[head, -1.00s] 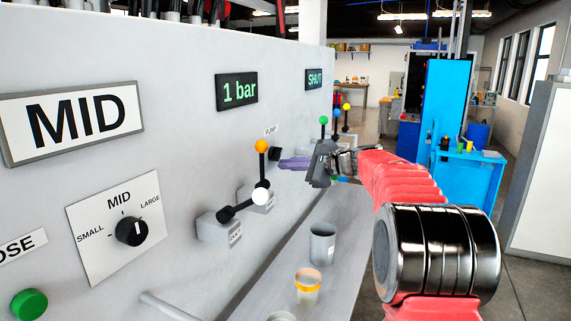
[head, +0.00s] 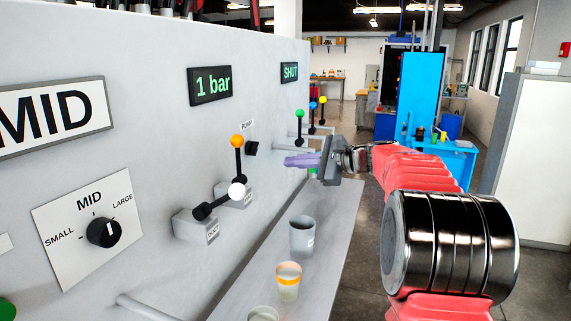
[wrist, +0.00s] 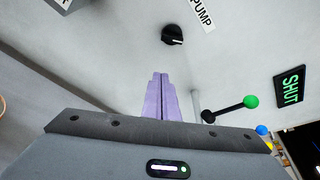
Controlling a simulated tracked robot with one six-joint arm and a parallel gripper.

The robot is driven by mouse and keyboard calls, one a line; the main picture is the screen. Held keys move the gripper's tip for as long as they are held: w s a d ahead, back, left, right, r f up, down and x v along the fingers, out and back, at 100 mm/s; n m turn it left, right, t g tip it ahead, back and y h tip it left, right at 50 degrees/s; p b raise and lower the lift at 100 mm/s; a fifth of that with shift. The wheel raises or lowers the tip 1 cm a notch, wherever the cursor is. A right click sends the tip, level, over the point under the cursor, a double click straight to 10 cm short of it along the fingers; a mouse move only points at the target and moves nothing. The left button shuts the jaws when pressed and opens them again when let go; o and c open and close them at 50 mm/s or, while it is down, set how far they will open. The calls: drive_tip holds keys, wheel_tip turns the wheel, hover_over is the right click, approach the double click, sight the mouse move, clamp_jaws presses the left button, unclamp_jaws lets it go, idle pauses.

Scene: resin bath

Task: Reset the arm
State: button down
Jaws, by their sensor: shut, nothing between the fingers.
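My gripper (head: 286,161) is at the end of my red arm, in front of the grey machine panel (head: 120,165). Its purple fingers are pressed together and empty. In the wrist view the shut fingers (wrist: 158,80) point up toward the panel, below the black pump knob (wrist: 172,36). In the head view the pump knob (head: 252,148) is left of the fingertips. I cannot tell whether the fingertips touch the panel.
Levers with orange (head: 237,141), white (head: 236,190) and green (head: 299,113) balls stick out of the panel. A grey cup (head: 302,238) and an orange-banded cup (head: 288,284) stand on the shelf (head: 330,222). Displays read "1 bar" (head: 210,86) and "SHUT" (head: 289,72).

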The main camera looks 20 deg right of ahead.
drive_tip(key=shift+s+d, duration=0.1)
idle(0.6)
drive_tip(key=s+a+f+n+g+h, duration=0.2)
drive_tip(key=s+f+n+g, duration=0.1)
drive_tip(key=s+f, duration=0.3)
drive_tip(key=s+a+f+n+g+h, duration=0.1)
drive_tip(key=s+a+f+n+g, duration=0.15)
drive_tip(key=s+f, duration=0.45)
drive_tip(key=s+a+f+n+h, duration=0.1)
drive_tip(key=s+a+n, duration=0.3)
drive_tip(key=s, duration=0.5)
drive_tip(key=s+a+f+n+g+h, duration=0.1)
drive_tip(key=s+a+f+n+h, duration=0.1)
drive_tip(key=s+a+n, duration=0.3)
drive_tip(key=s+a+f+n+h, duration=0.2)
drive_tip(key=s+a+n, duration=0.3)
drive_tip(key=s, duration=0.8)
drive_tip(key=shift+s+a+n, duration=0.2)
drive_tip(key=shift+s+n, duration=0.05)
drive_tip(key=shift+n, duration=0.2)
drive_tip(key=shift+g, duration=0.25)
